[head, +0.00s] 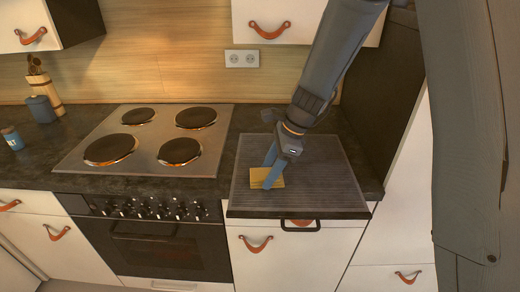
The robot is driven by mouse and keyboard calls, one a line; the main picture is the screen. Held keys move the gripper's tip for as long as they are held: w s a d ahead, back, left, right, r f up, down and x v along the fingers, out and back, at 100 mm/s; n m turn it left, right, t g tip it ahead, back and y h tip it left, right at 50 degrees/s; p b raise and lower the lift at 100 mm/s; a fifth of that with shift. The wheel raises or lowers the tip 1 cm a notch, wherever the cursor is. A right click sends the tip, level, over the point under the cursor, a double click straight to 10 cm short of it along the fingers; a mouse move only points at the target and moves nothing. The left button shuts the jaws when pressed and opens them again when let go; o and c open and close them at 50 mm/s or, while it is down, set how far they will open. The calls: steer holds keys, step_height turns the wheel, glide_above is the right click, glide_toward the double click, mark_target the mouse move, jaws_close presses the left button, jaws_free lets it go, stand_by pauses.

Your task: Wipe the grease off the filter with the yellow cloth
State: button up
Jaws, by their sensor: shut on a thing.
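The filter (325,165) is a grey, finely ribbed flat panel lying on the dark counter to the right of the stove. The yellow cloth (257,175) is on the filter's left part. My gripper (268,182) points down with its blue fingers shut on the cloth, at or close to the filter's surface. The fingers cover part of the cloth. I cannot make out any grease on the panel from here, and the surface under the cloth is hidden.
A stove (150,137) with black hotplates is left of the filter. A dark blue canister (41,108), a utensil holder (46,92) and a small blue jar (12,138) stand at the far left. A white upper cabinet (280,15) hangs above. A dark handle (287,226) is below the filter.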

mark_target(255, 173)
steer(key=shift+a+p, duration=0.4)
steer(key=shift+a, duration=0.8)
steer(key=shift+a+r+p, duration=0.1)
steer(key=shift+r+p, duration=0.2)
steer(key=shift+p, duration=0.1)
step_height(255, 173, up, 2)
steer(key=shift+r+p, duration=0.1)
steer(key=shift+p, duration=0.3)
steer(key=shift+s+r+p, duration=0.1)
steer(key=shift+r+p, duration=0.2)
steer(key=shift+p, duration=0.1)
step_height(255, 173, up, 5)
steer(key=p, duration=0.4)
steer(key=shift+f+p, duration=0.1)
steer(key=shift+p, duration=0.2)
